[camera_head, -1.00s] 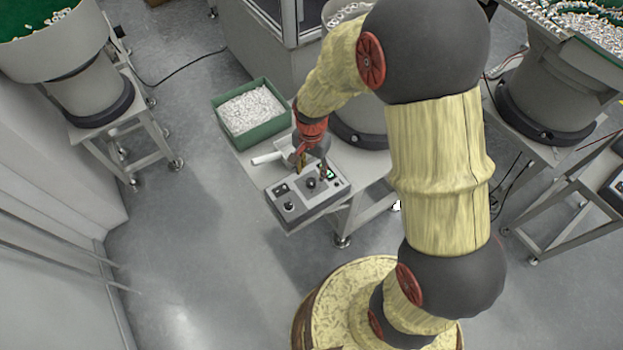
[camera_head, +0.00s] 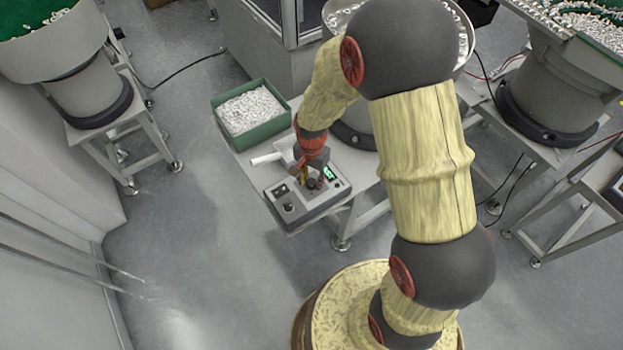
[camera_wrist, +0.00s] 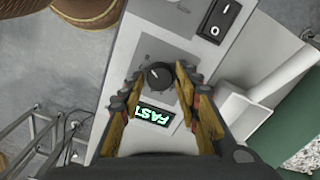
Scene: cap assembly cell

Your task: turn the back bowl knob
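The grey control box (camera_head: 318,207) sits on the work table, with a rocker switch, black knobs and a small lit display on its top. In the wrist view a black knob (camera_wrist: 159,75) with a white pointer mark sits on a grey plate. My gripper (camera_wrist: 158,76) has its two fingertips on either side of this knob, with narrow gaps seeming to show, so it looks open around it. In the head view my gripper (camera_head: 313,177) points down over the back part of the box and partly hides the knob there. The display (camera_wrist: 153,117) reads FAST in green.
A rocker switch (camera_wrist: 219,18) is near the knob. A green bin (camera_head: 219,118) of white parts and a pale chute (camera_head: 268,158) stand behind the box. A bowl feeder (camera_head: 355,136) stands to the right. Open floor lies left of the table.

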